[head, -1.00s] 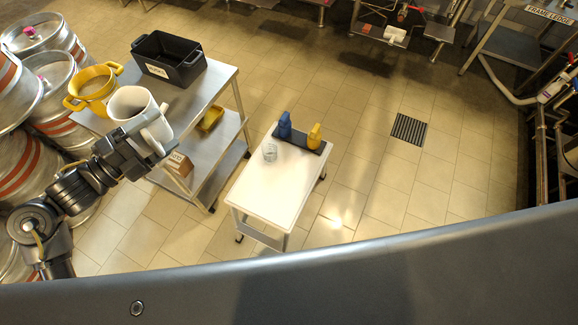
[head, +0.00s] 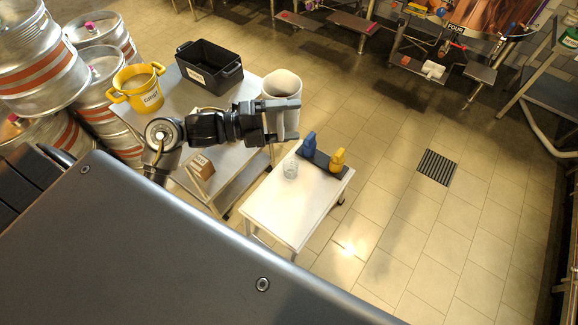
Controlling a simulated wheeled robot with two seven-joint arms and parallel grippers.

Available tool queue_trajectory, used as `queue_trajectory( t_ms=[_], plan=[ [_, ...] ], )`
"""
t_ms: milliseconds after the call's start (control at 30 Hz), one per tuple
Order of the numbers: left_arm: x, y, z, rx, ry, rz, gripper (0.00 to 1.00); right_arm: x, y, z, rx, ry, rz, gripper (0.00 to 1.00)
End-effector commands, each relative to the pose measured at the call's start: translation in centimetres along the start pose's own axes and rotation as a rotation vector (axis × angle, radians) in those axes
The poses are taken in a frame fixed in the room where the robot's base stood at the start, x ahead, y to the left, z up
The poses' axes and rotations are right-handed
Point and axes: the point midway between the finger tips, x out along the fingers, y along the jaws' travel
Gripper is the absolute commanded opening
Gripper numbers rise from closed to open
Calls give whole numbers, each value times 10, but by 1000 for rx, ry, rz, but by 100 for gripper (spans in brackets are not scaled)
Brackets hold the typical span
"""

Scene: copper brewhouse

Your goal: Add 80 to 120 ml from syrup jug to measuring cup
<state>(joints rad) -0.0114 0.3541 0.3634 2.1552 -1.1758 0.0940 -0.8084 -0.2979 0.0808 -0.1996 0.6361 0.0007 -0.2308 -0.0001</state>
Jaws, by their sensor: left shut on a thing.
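A white jug (head: 284,88) is held in my left gripper (head: 268,121), which is shut on it at its side. The jug looks upright, with its open rim facing up; its contents are hidden. It is in the air between the steel table and the white-topped cart (head: 277,217). The clear measuring cup (head: 290,168) stands on the cart's top, towards its far left side, below and apart from the jug in the picture. My right gripper is not in view.
A blue bottle (head: 309,144) and a yellow bottle (head: 338,159) stand on a dark mat at the cart's far end. The steel table (head: 180,92) holds a yellow two-handled pot (head: 139,88) and a black bin (head: 210,68). Kegs (head: 97,72) stand at left. The cart's near top is clear.

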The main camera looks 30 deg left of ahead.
Motion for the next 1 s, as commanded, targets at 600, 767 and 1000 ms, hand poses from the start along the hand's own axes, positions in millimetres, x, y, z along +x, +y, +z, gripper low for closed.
queue_trajectory(
  t_ms=[600, 767, 1000],
  plan=[
    [17, 218, 10, 1, 185, 4, 54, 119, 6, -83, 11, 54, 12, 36],
    [11, 284, 17, 2, 205, 4, 54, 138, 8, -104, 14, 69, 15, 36],
    [-4, 355, 25, 3, 214, 1, 54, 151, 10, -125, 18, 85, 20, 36]
  ],
)
